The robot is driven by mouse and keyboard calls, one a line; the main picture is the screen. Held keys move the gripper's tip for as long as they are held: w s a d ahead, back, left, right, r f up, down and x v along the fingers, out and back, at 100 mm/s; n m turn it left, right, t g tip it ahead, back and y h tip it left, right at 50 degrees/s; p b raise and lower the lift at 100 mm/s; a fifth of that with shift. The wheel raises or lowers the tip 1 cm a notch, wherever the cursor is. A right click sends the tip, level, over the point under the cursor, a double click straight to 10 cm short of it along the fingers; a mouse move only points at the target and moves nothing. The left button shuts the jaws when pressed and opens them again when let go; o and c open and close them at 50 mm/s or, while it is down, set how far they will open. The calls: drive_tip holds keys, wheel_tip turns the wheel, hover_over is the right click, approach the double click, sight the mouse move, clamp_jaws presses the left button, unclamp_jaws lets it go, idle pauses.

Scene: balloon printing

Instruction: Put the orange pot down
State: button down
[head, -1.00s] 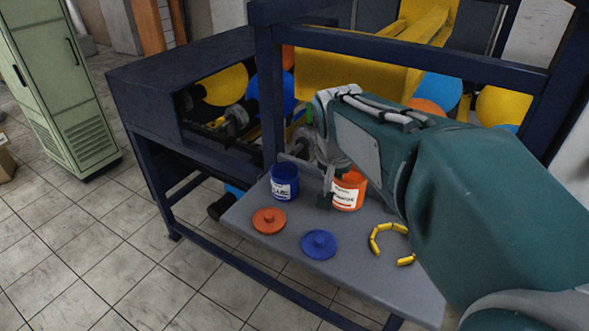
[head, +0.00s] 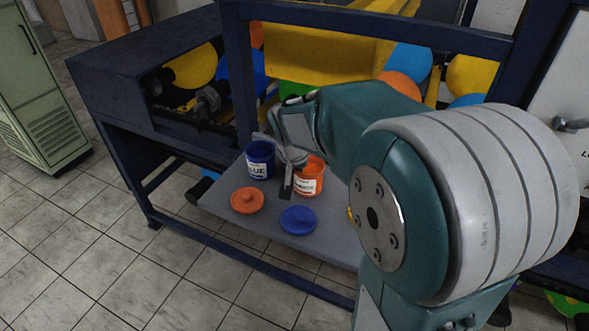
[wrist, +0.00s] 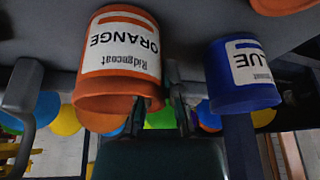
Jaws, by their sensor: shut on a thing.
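The orange pot (head: 307,184), with a white label, is upright at the table's right part. It also shows upside down in the wrist view (wrist: 119,68), open and without a lid. My gripper (head: 287,180) is shut on the orange pot at its left side, near the rim. The finger contact is partly hidden. I cannot tell whether the pot's base touches the grey table (head: 325,240). The blue pot (head: 260,160) stands just left of my gripper and also shows in the wrist view (wrist: 243,75).
An orange lid (head: 247,201) and a blue lid (head: 298,220) lie on the table in front of the pots. My arm hides the table's right side. A dark blue frame and machine with balloons stand behind. A green cabinet (head: 38,90) is at far left.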

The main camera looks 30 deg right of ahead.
drive_tip(key=c, duration=0.8)
unclamp_jaws()
drive_tip(key=v, duration=1.2)
drive_tip(key=s+a+f+n+t+y, duration=0.1)
drive_tip(key=s+a+f+n, duration=0.1)
drive_tip(key=s, duration=0.6)
drive_tip(key=s+a+f+n+y, duration=0.1)
drive_tip(key=s+a+f+n, duration=0.1)
drive_tip(key=s+a+n, duration=0.2)
drive_tip(key=s+a, duration=0.2)
drive_tip(key=s, duration=0.2)
drive_tip(key=shift+s+f+n+t, duration=0.15)
drive_tip(key=shift+s+n+t, duration=0.15)
drive_tip(key=shift+t, duration=0.1)
